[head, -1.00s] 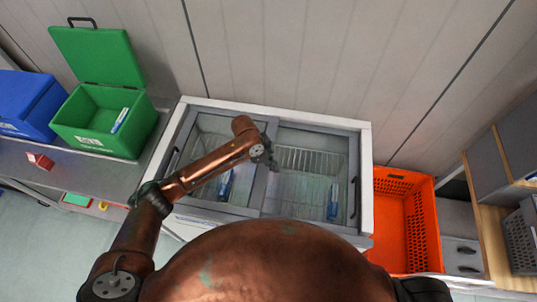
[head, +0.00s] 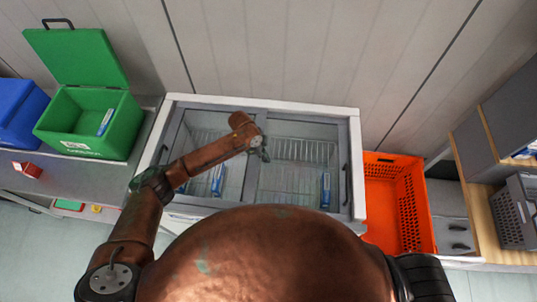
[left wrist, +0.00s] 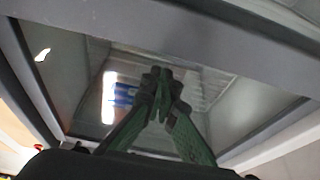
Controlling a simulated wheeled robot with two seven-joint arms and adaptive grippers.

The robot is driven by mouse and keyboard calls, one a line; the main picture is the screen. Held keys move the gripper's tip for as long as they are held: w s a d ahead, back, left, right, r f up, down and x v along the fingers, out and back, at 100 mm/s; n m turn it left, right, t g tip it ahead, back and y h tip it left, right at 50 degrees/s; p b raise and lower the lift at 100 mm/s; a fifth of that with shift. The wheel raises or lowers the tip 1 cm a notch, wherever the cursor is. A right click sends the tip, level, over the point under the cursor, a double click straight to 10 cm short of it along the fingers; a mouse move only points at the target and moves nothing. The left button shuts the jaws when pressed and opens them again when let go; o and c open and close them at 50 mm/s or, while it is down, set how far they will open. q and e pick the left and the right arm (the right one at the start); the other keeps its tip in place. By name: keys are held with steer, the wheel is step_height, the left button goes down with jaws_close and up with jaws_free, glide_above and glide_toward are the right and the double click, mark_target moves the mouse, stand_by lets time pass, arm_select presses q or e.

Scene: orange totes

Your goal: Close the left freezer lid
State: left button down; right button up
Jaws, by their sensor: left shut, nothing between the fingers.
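The chest freezer (head: 357,213) has a white rim and two glass lids in grey frames. The left lid (head: 205,150) is over the left half, with a dark handle at its left edge; how far it is closed is hard to tell. The right lid (head: 300,152) is beside it. My left gripper (head: 264,153) is shut and empty, above the grey frame between the two halves. In the left wrist view its green fingers (left wrist: 162,85) are together over glass, near a grey frame bar (left wrist: 190,25). Contact cannot be told. My right gripper is out of view.
Blue-and-white packs (head: 325,188) lie inside the freezer. An orange tote (head: 380,215) stands right of it, then wooden shelving (head: 480,190). An open green box (head: 95,130) and a blue box (head: 18,115) stand on the counter to the left. A wall is behind.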

mark_target(256, 159)
arm_select(q)
steer(key=shift+w+a, duration=0.1)
steer(key=shift+a, duration=0.9)
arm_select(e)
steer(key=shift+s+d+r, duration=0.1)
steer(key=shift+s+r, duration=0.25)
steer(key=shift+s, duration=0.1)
arm_select(q)
steer(key=a, duration=0.1)
steer(key=a+p, duration=0.1)
steer(key=shift+w+a, duration=0.3)
steer(key=shift+a, duration=0.25)
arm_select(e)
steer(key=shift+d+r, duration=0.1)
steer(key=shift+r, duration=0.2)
arm_select(q)
steer(key=shift+d, duration=0.1)
